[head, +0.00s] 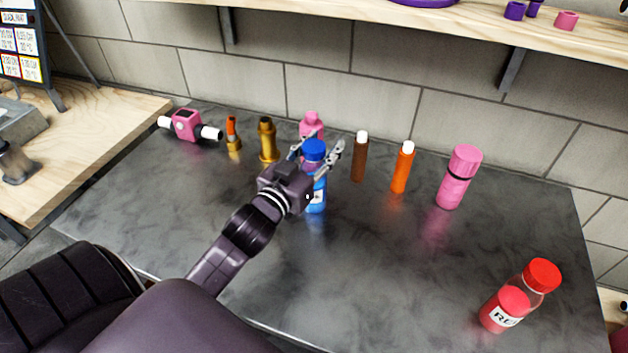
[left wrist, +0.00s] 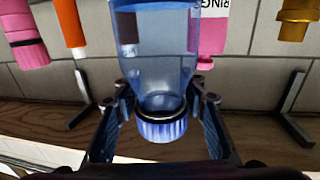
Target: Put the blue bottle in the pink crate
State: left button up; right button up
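The blue bottle (head: 316,197) stands upright on the dark table, with a dark blue cap and clear upper body. My left gripper (head: 324,146) is at its upper part. Its fingers are spread on either side of the cap and neck. In the left wrist view the blue bottle (left wrist: 155,65) appears upside down between the fingers of the left gripper (left wrist: 159,92), with visible gaps beside the blue cap. The gripper hides part of the bottle in the head view. The pink crate and my right gripper are not in view.
A pink bottle (head: 312,122) stands close behind the blue one. Brown (head: 359,158) and orange (head: 403,168) bottles and a pink flask (head: 459,177) stand to the right. A gold bottle (head: 267,140) stands left. A red bottle (head: 518,297) is front right. The table's front middle is clear.

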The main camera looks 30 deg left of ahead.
pick_arm(q)
jog(key=shift+w, duration=0.85)
grip_shut()
jog(key=shift+r, duration=0.1)
